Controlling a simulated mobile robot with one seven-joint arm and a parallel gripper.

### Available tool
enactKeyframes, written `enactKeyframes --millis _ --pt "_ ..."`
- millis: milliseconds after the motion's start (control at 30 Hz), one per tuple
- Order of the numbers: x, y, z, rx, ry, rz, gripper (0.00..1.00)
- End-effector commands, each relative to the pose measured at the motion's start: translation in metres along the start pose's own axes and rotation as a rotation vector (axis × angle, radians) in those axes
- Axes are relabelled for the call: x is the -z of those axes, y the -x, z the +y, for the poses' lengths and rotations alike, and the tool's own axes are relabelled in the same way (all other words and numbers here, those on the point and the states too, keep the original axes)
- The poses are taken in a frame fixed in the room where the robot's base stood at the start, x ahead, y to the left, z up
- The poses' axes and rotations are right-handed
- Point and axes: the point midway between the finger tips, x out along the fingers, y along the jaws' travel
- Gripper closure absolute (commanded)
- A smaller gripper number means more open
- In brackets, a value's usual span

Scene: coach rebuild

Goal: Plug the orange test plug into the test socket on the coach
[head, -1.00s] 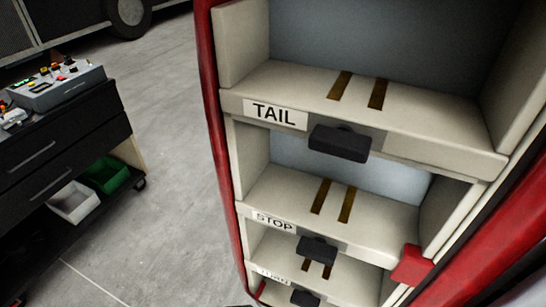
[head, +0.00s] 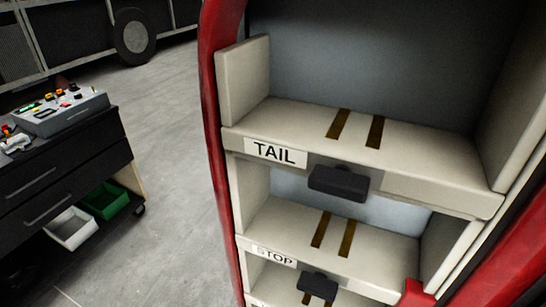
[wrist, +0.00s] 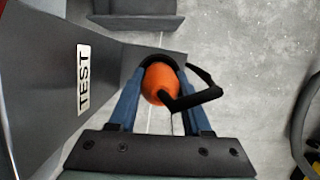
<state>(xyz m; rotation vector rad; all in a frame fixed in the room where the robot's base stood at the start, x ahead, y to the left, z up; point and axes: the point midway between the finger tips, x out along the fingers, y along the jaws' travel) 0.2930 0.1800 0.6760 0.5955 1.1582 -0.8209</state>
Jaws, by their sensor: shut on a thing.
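In the wrist view the orange test plug (wrist: 157,84) sits between the blue fingers of my gripper (wrist: 158,66), which is shut on it. A black cable or handle bends from the plug to the right. A white TEST label (wrist: 83,80) is on a grey panel (wrist: 40,75) left of the plug. A dark ledge (wrist: 125,18) lies beyond the fingertips. I cannot make out the socket opening. My gripper and the plug do not show in the head view.
The head view shows red-framed shelves labelled TAIL (head: 276,152) and STOP (head: 273,256), with black latches (head: 338,183). A dark workbench (head: 62,165) with a grey control box (head: 62,112) stands at left. Grey floor between them is clear.

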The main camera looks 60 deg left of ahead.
Motion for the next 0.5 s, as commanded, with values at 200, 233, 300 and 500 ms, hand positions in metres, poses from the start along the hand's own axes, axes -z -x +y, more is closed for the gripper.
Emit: enactKeyframes --millis 200,233,300,500 --pt "0.0009 -0.0026 0.0006 -0.001 0.0 0.0 1.0" --pt "0.0012 -0.0032 0.0006 -0.001 0.0 0.0 1.0" --pt "0.0016 -0.0046 0.0007 -0.002 0.0 0.0 1.0" --pt "0.0029 -0.0084 0.0008 -0.002 0.0 0.0 1.0"
